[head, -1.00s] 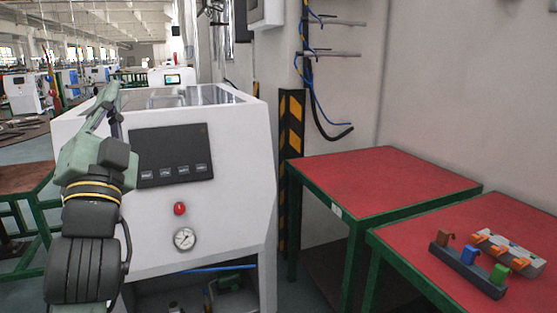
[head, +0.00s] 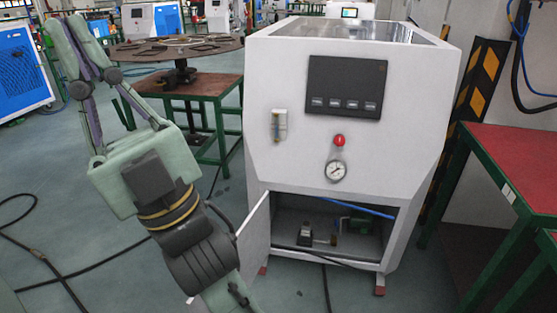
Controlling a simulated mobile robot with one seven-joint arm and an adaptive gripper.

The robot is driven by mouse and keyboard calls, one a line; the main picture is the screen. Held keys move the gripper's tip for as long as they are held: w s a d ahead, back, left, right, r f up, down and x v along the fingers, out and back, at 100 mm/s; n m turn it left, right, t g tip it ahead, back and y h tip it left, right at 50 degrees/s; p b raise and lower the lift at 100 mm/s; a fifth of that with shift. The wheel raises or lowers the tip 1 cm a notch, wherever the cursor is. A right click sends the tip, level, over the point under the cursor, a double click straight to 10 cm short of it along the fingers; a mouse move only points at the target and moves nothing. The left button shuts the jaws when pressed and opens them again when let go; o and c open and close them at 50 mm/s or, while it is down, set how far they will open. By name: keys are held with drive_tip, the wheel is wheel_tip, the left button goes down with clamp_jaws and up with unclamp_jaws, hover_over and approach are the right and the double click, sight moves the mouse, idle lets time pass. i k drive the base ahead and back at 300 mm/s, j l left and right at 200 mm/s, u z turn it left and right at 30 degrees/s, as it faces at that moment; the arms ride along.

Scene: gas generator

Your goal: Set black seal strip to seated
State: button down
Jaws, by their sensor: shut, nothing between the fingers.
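The white gas generator cabinet (head: 270,165) stands right of centre in the head view, with a dark control panel, a red button and a round gauge on its front. Its lower door (head: 257,235) stands open, and the low compartment (head: 300,215) shows a few small parts and a blue tube. I cannot pick out the black seal strip with certainty. My gripper (head: 70,22) is at the upper left, pointing up and away, shut and empty. It is well left of the cabinet and touches nothing that I can see.
A red-topped table (head: 520,150) is at the right edge. A blue-fronted machine (head: 15,85) is at far left. Black cables (head: 45,260) lie on the otherwise open floor.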

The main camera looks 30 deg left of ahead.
sight(328, 259)
drive_tip(key=j+z, duration=0.25)
drive_tip(key=j, duration=2.85)
drive_tip(key=k, duration=0.65)
drive_tip(key=i+l, duration=0.4)
drive_tip(key=i+l+z, duration=0.05)
drive_tip(key=i, duration=0.05)
